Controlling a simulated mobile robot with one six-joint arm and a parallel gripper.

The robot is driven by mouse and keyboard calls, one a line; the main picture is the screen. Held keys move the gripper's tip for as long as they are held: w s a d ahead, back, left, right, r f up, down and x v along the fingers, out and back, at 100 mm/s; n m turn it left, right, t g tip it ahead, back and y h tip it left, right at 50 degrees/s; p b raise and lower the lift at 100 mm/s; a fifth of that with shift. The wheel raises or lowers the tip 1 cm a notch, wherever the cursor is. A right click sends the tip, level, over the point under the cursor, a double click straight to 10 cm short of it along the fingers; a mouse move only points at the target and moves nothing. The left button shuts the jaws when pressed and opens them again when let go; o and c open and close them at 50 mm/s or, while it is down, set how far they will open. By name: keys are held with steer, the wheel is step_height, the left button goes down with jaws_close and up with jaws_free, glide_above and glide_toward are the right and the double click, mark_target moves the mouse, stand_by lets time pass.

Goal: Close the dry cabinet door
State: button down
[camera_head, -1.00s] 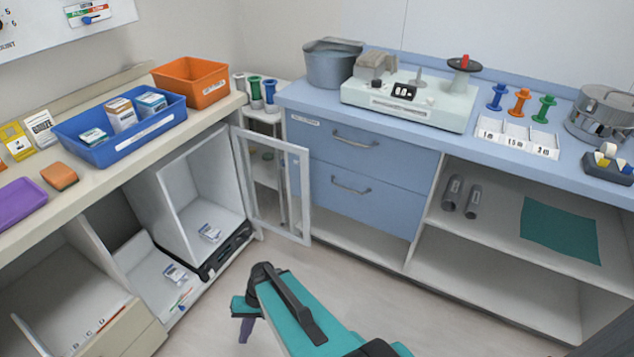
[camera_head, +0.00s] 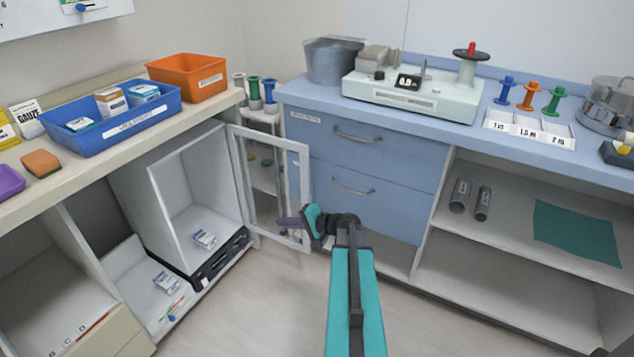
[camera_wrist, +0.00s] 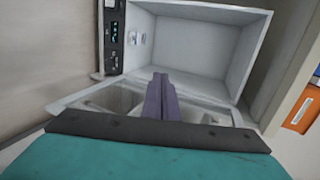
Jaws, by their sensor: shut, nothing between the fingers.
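The dry cabinet (camera_head: 180,205) is a white box under the left counter, its front open and a small white packet inside. Its white-framed clear door (camera_head: 306,170) stands swung wide open, at the cabinet's right side. My gripper (camera_head: 282,223) has its purple fingers shut and empty, pointing left across the lower free-edge side of the door. I cannot tell whether they touch it. In the wrist view, the shut fingers (camera_wrist: 160,80) overlap the door frame (camera_wrist: 215,105), with the open cabinet interior (camera_wrist: 195,50) beyond.
The blue drawer unit (camera_head: 375,190) stands close behind and right of the gripper. The left counter holds a blue bin (camera_head: 110,135) and an orange bin (camera_head: 190,90). An open bay with packets (camera_head: 150,295) lies left of the cabinet. The floor in front is clear.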

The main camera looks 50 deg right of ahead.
steer(key=s+d+r+m+t+h+b, duration=0.1)
steer(key=s+d+r, duration=0.1)
steer(key=d, duration=0.4)
steer(key=s+d+r+m+t+h+b, duration=0.1)
steer(key=s+d+r+t+h, duration=0.1)
steer(key=d+r, duration=0.3)
steer(key=s+d+r+m+t+h+b, duration=0.1)
steer(key=s+d+r+m+h+b, duration=0.1)
steer(key=d, duration=0.7)
step_height(320, 180, up, 2)
steer(key=shift+s+r+t, duration=0.1)
steer(key=shift+s+t, duration=0.3)
steer(key=shift+s, duration=0.5)
steer(key=shift+w+d, duration=0.1)
steer(key=shift+w, duration=0.05)
steer(key=w+b, duration=0.1)
steer(key=w, duration=0.9)
steer(key=shift+s+a+b, duration=0.3)
steer(key=shift+s+a, duration=0.05)
steer(key=shift+a, duration=0.45)
steer(key=shift+s+a+b, duration=0.25)
steer(key=shift+s+a, duration=0.05)
steer(key=shift+a, duration=0.5)
